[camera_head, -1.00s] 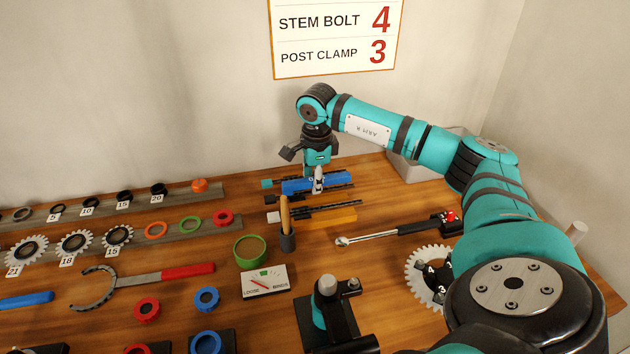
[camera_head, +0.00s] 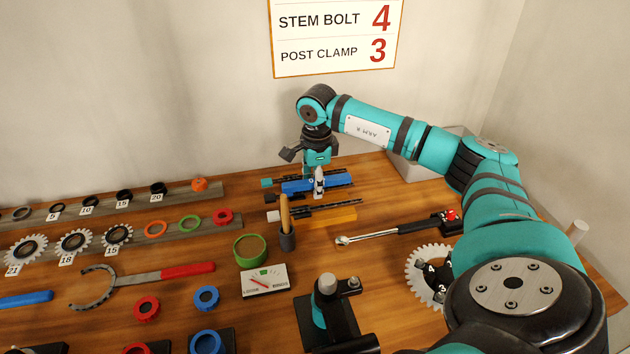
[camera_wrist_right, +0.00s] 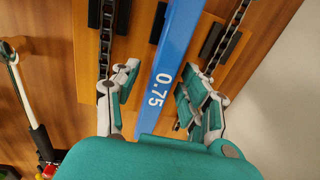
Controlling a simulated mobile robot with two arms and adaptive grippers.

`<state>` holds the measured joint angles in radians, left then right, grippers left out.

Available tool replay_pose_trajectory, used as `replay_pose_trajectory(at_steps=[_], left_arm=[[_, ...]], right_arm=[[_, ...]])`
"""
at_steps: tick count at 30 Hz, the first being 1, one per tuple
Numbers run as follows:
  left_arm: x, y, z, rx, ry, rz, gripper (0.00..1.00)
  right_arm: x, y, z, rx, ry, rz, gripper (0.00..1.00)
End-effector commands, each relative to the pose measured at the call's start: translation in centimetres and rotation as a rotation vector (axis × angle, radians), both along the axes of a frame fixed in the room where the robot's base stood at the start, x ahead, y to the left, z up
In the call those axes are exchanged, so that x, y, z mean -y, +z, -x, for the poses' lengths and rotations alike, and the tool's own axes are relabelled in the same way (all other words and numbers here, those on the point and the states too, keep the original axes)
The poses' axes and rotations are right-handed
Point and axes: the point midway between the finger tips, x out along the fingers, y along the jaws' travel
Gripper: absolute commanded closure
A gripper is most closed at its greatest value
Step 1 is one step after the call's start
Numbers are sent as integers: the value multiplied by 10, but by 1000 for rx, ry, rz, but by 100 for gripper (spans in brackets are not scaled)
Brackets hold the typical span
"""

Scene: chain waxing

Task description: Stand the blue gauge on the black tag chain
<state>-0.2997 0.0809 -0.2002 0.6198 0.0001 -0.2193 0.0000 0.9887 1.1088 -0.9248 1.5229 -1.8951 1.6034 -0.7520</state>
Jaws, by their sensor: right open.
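The blue gauge (camera_head: 338,180), a long bar, lies near the back of the bench. It is marked 0.75 in the right wrist view (camera_wrist_right: 172,60). My right gripper (camera_head: 319,184) is down over it, with its jaws apart. In the wrist view the open fingers (camera_wrist_right: 155,84) stand one on each side of the bar, with gaps beside it. One dark chain (camera_wrist_right: 106,35) runs left of the bar and another (camera_wrist_right: 232,30) runs right of it. I cannot tell which chain has the black tag. My left gripper is out of view.
A ratchet (camera_head: 395,232) lies to the right. A dial plate (camera_head: 265,282) and a green ring tub (camera_head: 250,250) are nearer. A grey bin (camera_head: 425,168) is behind my right arm.

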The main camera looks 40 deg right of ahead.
Motion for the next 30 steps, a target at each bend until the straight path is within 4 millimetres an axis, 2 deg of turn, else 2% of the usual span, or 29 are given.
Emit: replay_pose_trajectory(at_steps=[5,15,19,24,30], left_arm=[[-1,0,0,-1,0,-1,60],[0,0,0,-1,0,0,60],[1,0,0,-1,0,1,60],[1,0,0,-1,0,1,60],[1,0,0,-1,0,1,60]], right_arm=[[-1,14,0,4,0,0,55],[-4,83,6,5,0,-1,55],[-5,104,8,4,0,-1,55],[-5,118,9,2,0,0,55],[-5,120,10,0,0,0,55]])
